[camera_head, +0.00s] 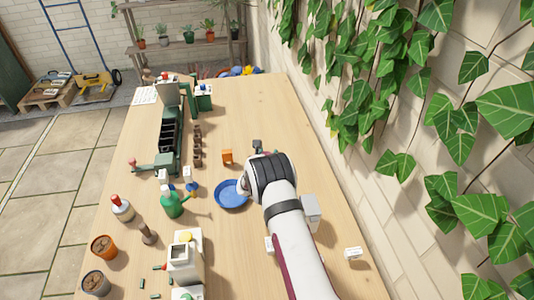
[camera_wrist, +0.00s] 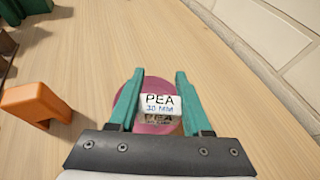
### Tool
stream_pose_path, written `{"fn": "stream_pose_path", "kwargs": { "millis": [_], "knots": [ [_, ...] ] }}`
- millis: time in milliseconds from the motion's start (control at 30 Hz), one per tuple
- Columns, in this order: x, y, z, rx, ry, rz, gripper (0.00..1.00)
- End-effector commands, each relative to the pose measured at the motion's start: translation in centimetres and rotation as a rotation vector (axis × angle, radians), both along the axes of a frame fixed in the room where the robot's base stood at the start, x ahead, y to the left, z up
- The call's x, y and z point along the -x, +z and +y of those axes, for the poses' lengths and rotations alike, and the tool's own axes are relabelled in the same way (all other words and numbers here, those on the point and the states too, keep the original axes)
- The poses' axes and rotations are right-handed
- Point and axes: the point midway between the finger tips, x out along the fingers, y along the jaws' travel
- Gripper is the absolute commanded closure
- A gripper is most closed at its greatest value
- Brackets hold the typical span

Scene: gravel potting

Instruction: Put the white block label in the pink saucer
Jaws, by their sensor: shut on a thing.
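My gripper (camera_wrist: 160,84) has green fingers and is shut on the white block label (camera_wrist: 160,103). The block shows "PEA" and smaller blue lettering, and a second "PEA" shows just below it. The pink saucer (camera_wrist: 154,84) lies behind the block in the wrist view, so the block lines up with its middle. I cannot tell how high the block is above it, or whether they touch. In the head view my arm hides the block and most of the gripper, and the pink saucer is not clearly seen.
An orange block-like piece (camera_wrist: 38,103) stands left of the gripper; it also shows in the head view (camera_head: 227,157). A blue saucer (camera_head: 231,195) lies nearer. A green bottle (camera_head: 172,202) stands left. Another white label block (camera_head: 352,253) stands at right.

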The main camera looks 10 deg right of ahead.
Motion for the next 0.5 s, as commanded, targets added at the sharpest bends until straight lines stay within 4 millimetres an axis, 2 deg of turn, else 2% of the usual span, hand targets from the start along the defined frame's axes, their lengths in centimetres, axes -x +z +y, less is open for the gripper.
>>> {"fn": "stream_pose_path", "kwargs": {
  "millis": [167, 200, 333, 367, 500],
  "knots": [
    [0.02, -0.30, -0.01, 0.000, 0.000, 0.001, 1.00],
    [0.01, -0.31, -0.01, 0.000, 0.000, 0.001, 0.48],
    [0.01, -0.29, -0.01, 0.000, -0.001, 0.001, 0.24],
    [0.01, -0.28, -0.01, 0.000, -0.001, 0.001, 0.21],
    [0.01, -0.28, -0.01, 0.000, -0.001, 0.001, 0.21]
  ]
}}
